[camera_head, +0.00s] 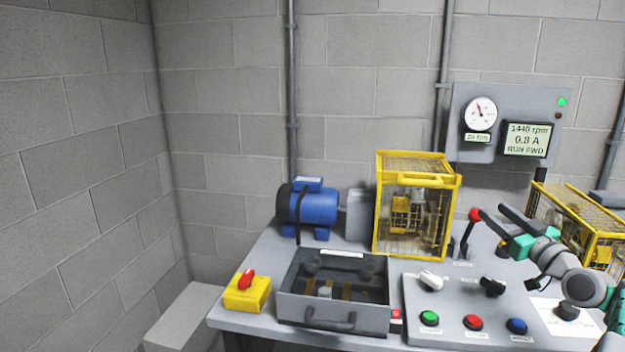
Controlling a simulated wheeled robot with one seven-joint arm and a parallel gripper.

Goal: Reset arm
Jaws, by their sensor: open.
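My gripper (491,210) is at the right, above the back of the control panel. Its two grey fingers are spread apart with nothing between them. One fingertip appears very close to the red knob of a black-stemmed lever (467,232); I cannot tell whether they touch. My arm reaches in from the lower right and covers part of the panel and bench behind it.
A control panel (415,325) with knobs and green, red and blue buttons lies below the gripper. Yellow guards (448,215) stand beside and behind my arm. A grey open drawer (295,308), blue motor (318,208) and yellow switch box (240,297) are left. The wall display (525,139) reads RUN FWD.

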